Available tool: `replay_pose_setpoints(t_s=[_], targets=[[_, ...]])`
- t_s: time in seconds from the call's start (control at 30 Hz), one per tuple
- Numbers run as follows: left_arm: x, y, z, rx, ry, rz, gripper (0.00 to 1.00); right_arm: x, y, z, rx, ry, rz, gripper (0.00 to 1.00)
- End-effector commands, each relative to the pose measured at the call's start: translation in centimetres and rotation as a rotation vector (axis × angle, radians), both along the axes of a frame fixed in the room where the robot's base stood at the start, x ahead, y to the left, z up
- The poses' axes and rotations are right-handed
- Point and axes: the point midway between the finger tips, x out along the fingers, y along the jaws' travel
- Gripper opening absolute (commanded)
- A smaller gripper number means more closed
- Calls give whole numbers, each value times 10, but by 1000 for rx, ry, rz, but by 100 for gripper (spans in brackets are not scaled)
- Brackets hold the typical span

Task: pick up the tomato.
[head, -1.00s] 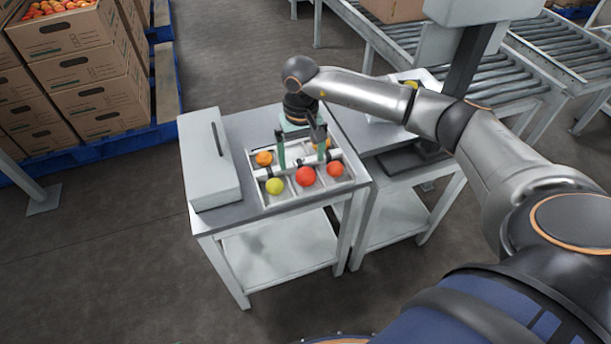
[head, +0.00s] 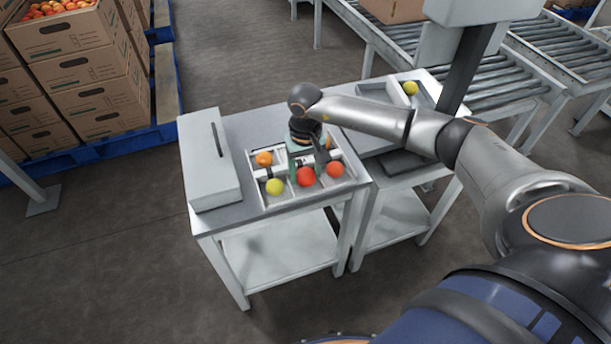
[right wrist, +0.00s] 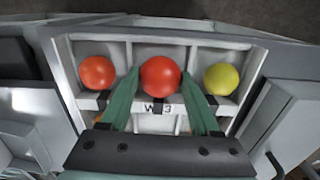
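The red tomato (head: 306,177) sits in the middle front compartment of a divided white tray (head: 262,196). It also shows in the middle of the right wrist view (right wrist: 160,78), behind a label reading "W 3". My right gripper (head: 306,168) points down with a green finger on each side of this tomato. In the right wrist view its fingertips (right wrist: 160,74) lie against the tomato's two sides, with no clear gap. The tomato still appears down in its compartment. My left gripper is in neither view.
A yellow-green tomato (head: 274,186) and an orange-red tomato (head: 335,169) lie in the neighbouring compartments. An orange one (head: 264,158) is behind. A grey box (head: 207,165) stands left of the tray. Another yellow tomato (head: 410,88) lies at the back right.

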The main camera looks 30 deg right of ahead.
Motion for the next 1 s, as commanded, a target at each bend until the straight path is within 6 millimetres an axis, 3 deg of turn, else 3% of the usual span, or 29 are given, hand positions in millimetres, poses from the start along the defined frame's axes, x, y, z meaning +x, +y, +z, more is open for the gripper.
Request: replay_pose_setpoints(t_s=[0.03, 0.2, 0.57, 0.77, 1.0], targets=[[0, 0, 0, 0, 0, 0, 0, 0, 0, 0, 0, 0, 0, 54], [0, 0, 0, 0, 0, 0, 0, 0, 0, 0, 0, 0, 0, 36], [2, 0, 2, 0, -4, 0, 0, 0, 0, 6, 0, -1, 0, 36], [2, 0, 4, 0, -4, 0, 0, 1, -1, 31, 0, -5, -1, 36], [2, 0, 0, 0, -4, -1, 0, 42, -21, 86, 0, -7, -6, 36]])
